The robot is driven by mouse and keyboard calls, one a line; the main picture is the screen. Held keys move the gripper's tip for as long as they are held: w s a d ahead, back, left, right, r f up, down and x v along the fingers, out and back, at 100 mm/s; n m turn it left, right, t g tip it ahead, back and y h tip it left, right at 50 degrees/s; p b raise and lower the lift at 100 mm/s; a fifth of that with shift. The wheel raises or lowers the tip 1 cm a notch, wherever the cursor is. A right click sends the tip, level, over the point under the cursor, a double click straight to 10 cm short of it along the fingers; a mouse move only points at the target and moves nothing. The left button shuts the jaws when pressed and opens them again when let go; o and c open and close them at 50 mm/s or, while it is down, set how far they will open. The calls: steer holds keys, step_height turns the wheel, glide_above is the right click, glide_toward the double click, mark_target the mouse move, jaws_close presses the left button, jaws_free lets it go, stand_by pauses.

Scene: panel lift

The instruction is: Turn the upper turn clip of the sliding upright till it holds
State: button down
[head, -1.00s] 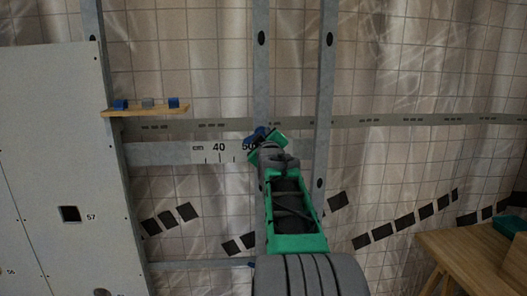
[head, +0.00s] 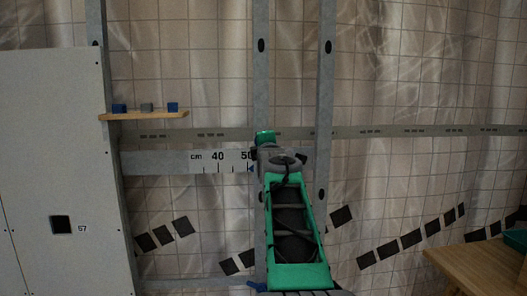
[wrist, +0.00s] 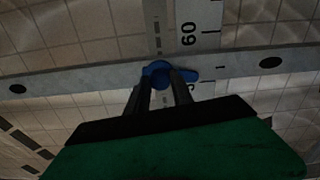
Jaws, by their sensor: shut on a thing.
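The sliding upright (head: 261,75) is a grey metal post with dark oval holes, standing across the horizontal scale rail. In the wrist view it (wrist: 95,79) runs left to right. The upper turn clip (wrist: 158,69) is blue, set on the upright where the rail crosses. Its blue wing points right in the wrist view, roughly along the upright. My gripper (wrist: 164,82) is shut on the clip, its dark fingers partly covering it. In the head view my gripper (head: 265,146) hides this clip. A lower blue clip (head: 257,286) shows near the bottom, partly behind my arm.
A scale (head: 219,162) marked in cm lies left of the upright, with a small blue pointer near 50. A second upright (head: 325,80) stands close on the right. A wooden shelf (head: 145,115) with blue and grey blocks and a grey panel (head: 50,170) are left. A wooden table (head: 480,268) is lower right.

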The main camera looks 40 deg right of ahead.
steer(key=shift+n+b, duration=0.45)
steer(key=shift+n, duration=0.55)
steer(key=shift+r, duration=0.1)
steer(key=c, duration=1.1)
jaws_free()
steer(key=b+v, duration=0.1)
steer(key=v, duration=0.6)
steer(key=shift+s+a, duration=0.3)
